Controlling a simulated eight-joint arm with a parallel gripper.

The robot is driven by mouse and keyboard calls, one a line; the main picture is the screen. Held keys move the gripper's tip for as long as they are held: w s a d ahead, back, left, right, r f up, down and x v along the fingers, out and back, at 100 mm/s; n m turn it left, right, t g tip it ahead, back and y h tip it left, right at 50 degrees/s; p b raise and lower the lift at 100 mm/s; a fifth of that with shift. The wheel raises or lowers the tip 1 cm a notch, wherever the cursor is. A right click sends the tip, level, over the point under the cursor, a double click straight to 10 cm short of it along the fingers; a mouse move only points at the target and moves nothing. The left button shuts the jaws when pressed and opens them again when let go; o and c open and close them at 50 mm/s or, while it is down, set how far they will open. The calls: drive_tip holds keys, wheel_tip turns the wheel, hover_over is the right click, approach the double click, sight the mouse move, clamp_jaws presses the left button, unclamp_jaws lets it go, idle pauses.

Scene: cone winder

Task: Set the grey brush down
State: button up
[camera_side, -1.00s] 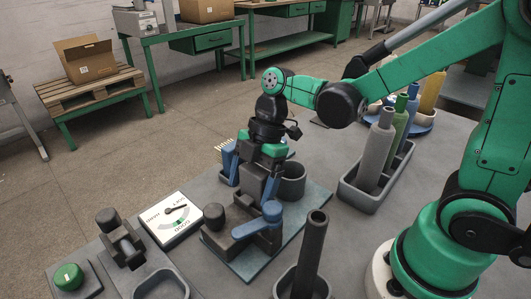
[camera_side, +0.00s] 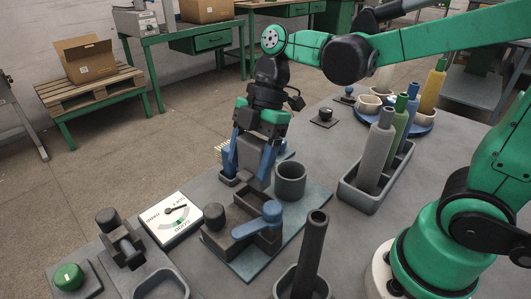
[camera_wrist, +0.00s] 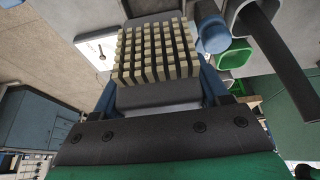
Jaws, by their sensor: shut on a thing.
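My gripper (camera_side: 251,176) is shut on the grey brush (camera_side: 250,154), its blue fingers on either side of the grey body. In the wrist view the brush (camera_wrist: 158,95) is between the fingers, with rows of cream bristles (camera_wrist: 155,53) showing. In the side view a small pale striped patch (camera_side: 220,152) shows left of the fingers; I cannot tell whether it belongs to the brush. The gripper is behind the dark machine block, left of a dark round cup (camera_side: 290,181). I cannot tell whether the brush touches the surface below.
A blue lever (camera_side: 258,219) stands on the machine base in front. A gauge panel (camera_side: 172,220) lies to the left. A dark tube (camera_side: 311,250) stands upright in a holder at the front. A grey tray (camera_side: 362,198) with coloured bottles is at the right. Bare table lies behind the cup.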

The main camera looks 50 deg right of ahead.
wheel_tip(320, 180, up, 14)
drive_tip(key=d+f+m+t+h, duration=0.2)
drive_tip(key=d+m+h, duration=0.1)
drive_tip(key=d+m, duration=0.8)
drive_tip(key=d+f+m+t+h, duration=0.2)
drive_tip(key=d+f+m+h, duration=0.1)
drive_tip(key=d+m, duration=0.85)
wheel_tip(320, 180, down, 20)
drive_tip(key=shift+w+d+r, duration=0.1)
drive_tip(key=shift+r, duration=0.1)
drive_tip(key=shift+f, duration=0.1)
drive_tip(key=o, duration=1.4)
